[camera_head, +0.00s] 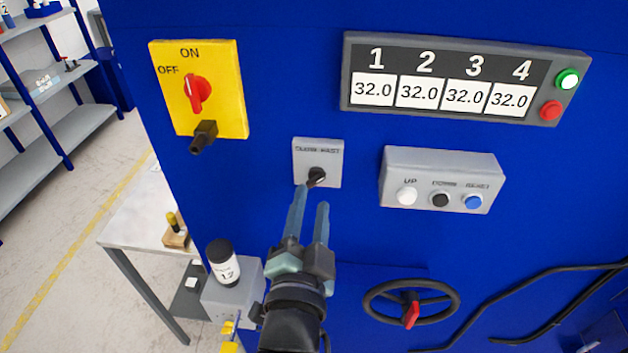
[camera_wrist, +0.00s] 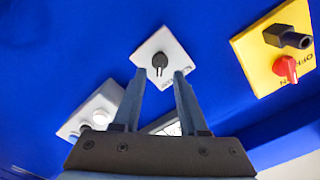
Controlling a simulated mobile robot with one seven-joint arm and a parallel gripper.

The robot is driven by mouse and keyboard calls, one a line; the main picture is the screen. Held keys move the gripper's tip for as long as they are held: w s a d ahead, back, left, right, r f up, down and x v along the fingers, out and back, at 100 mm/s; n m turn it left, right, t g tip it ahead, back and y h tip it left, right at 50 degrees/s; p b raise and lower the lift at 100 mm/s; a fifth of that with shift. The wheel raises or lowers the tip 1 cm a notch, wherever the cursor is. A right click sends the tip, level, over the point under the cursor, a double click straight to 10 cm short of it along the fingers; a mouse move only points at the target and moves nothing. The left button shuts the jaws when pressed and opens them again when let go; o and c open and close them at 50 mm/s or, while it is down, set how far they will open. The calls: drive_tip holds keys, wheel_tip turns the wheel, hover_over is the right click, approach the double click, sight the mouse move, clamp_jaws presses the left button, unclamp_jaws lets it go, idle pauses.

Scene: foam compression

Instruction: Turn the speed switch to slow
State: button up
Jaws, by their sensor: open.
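The speed switch is a small grey plate (camera_head: 304,152) with a black knob (camera_head: 316,175) and "SLOW FAST" lettering, on the blue machine front. In the head view the knob's lighter tip points to the lower left, but a fingertip lies close to it and the setting is hard to tell. My gripper (camera_head: 311,194) is just below the plate, its two fingers apart and empty. In the wrist view the knob (camera_wrist: 159,61) shows whole, ahead of and between the two open fingers (camera_wrist: 159,75). I cannot tell whether a finger touches it.
A yellow ON/OFF panel (camera_head: 220,109) with a red knob is at the upper left. A grey UP/DOWN/RESET button box (camera_head: 438,163) is to the right, a numbered display (camera_head: 453,84) above it. A black handwheel (camera_head: 373,304) is at the lower right. The blue panel around the switch is flat.

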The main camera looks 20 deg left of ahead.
sight(315, 183)
drive_tip(key=shift+p+x, duration=0.4)
drive_tip(key=shift+x, duration=1.55)
clamp_jaws()
